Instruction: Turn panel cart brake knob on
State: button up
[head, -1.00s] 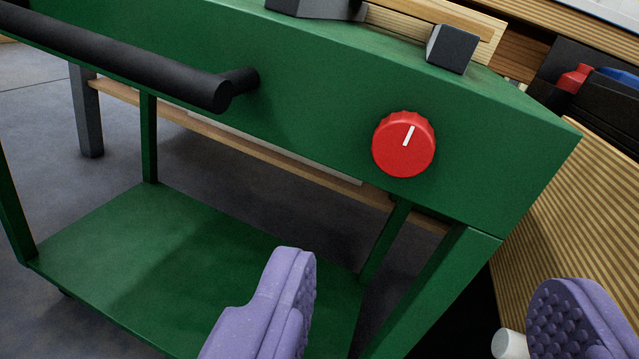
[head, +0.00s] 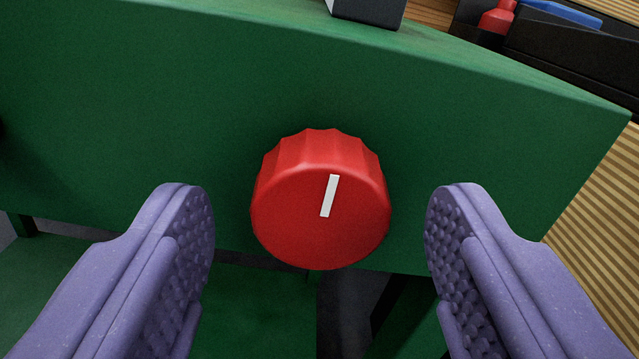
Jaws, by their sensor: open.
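The brake knob (head: 300,222) is red and round with a scalloped rim. It sits on the front face of the green panel cart (head: 140,120). A white mark on its face points up, leaning slightly right in the picture. My gripper (head: 320,225) is open, with one purple studded finger on each side of the knob. Gaps show between both fingers and the knob, so neither appears to touch it. The fingers are nearer to the camera than the cart face.
A dark block (head: 368,12) stands on the cart's top edge. A black bin (head: 570,60) with a red item (head: 497,18) and a blue item (head: 560,12) is at the upper right. A ribbed wooden surface (head: 600,215) lies right of the cart. The cart's lower shelf (head: 40,285) shows below.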

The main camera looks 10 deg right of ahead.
jog(key=c, duration=1.1)
jog(key=shift+o, duration=0.2)
jog(key=shift+m, duration=0.3)
jog(key=m, duration=0.3)
jog(key=shift+m+p, duration=0.3)
jog(key=shift+m, duration=0.1)
jog(key=m, duration=0.9)
jog(key=shift+b, duration=0.4)
jog(key=shift+m+b, duration=0.5)
jog(key=shift+m, duration=1.7)
